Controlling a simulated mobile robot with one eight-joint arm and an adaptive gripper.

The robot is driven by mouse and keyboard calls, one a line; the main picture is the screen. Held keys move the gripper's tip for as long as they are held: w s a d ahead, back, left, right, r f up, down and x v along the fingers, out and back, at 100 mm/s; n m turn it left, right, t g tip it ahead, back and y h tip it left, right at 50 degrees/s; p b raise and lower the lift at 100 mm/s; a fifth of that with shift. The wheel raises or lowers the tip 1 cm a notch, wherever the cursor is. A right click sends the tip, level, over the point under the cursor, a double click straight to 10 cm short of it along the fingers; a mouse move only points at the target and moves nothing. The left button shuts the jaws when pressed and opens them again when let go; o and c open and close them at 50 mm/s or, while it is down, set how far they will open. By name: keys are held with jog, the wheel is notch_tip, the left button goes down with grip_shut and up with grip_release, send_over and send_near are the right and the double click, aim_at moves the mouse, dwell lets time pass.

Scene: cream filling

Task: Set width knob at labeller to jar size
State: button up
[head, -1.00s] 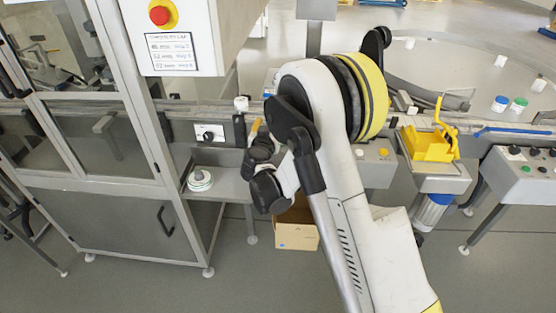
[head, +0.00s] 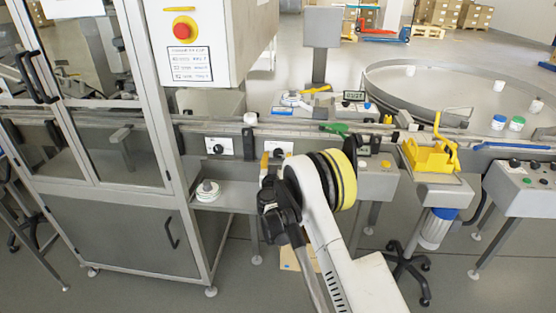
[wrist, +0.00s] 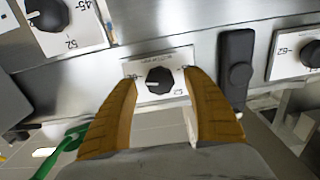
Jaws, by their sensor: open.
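My gripper (wrist: 160,105) is open, with its two orange-brown fingers spread either side of a black round knob (wrist: 159,80). The knob sits on a white dial plate (wrist: 150,98) with numbers, and its pointer faces left in the wrist view. The fingers do not visibly grip it. In the head view my gripper (head: 266,160) is at the front of the conveyor, next to a white dial plate (head: 285,146) that is partly hidden by my arm. Another dial plate (head: 219,146) with a black knob is to its left. The small dial print is not fully legible.
In the wrist view, another knob (wrist: 47,12) is at upper left, a third (wrist: 311,54) at the right, and a black upright part (wrist: 236,66) stands close to the right finger. A printed sign (head: 190,64) hangs below the red button. A yellow holder (head: 432,158) stands to the right.

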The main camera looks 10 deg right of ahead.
jog(key=shift+w+d, duration=0.25)
jog(key=shift+w, duration=0.35)
jog(key=c, duration=1.2)
